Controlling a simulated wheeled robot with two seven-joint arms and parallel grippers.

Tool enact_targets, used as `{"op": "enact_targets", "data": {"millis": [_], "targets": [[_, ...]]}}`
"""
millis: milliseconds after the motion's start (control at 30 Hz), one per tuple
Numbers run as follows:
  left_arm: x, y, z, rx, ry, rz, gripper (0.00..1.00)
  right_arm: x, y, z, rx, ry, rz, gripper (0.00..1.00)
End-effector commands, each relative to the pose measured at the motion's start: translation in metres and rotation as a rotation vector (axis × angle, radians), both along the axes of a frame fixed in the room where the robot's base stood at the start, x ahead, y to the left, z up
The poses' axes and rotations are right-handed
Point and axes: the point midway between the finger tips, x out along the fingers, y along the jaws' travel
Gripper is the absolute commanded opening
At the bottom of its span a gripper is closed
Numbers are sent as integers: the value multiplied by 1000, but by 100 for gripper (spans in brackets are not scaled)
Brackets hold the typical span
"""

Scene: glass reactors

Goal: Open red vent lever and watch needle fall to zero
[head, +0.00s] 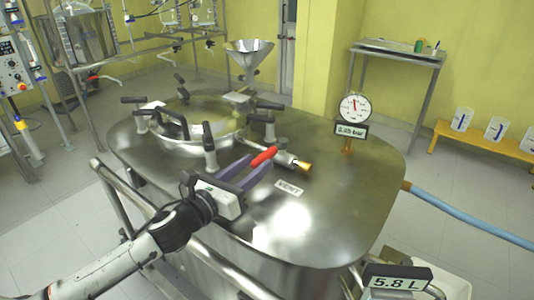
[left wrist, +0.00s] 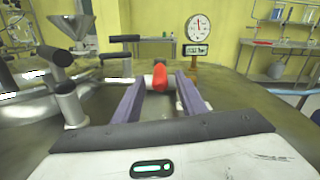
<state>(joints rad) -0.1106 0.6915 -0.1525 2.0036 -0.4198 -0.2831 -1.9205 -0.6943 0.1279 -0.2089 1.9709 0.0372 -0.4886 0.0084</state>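The red vent lever (head: 264,156) sits on the steel vessel lid beside a brass-ended valve and the VENT label (head: 289,187). My left gripper (head: 257,162) is open, its purple fingers reaching to the lever. In the left wrist view the red lever (left wrist: 159,77) shows between the tips of my left gripper (left wrist: 160,83), nearer the right finger; I cannot tell if they touch. The round pressure gauge (head: 355,107) stands on the lid, its red needle pointing nearly straight up; it also shows in the left wrist view (left wrist: 199,28). My right gripper is not in view.
A round hatch with black-handled clamps (head: 210,148) stands left of the lever. A funnel (head: 249,55) is behind. A display reading 5.8 L (head: 397,278) is at the front right, and a blue hose (head: 470,222) leaves the vessel's right side.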

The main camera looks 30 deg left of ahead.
Motion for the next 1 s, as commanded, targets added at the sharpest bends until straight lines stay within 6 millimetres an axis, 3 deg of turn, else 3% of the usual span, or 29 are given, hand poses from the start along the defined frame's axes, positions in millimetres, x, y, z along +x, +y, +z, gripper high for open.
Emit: {"op": "enact_targets", "data": {"millis": [100,300,733,933,1000], "targets": [[21,-3,2,-2,-3,1,38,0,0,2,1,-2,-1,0],[45,-6,1,-2,-1,0,38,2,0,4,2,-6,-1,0],[53,-8,0,0,0,-1,38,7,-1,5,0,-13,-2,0],[53,-8,0,0,0,-1,4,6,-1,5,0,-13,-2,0],[53,-8,0,0,0,-1,0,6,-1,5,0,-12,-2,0]]}}
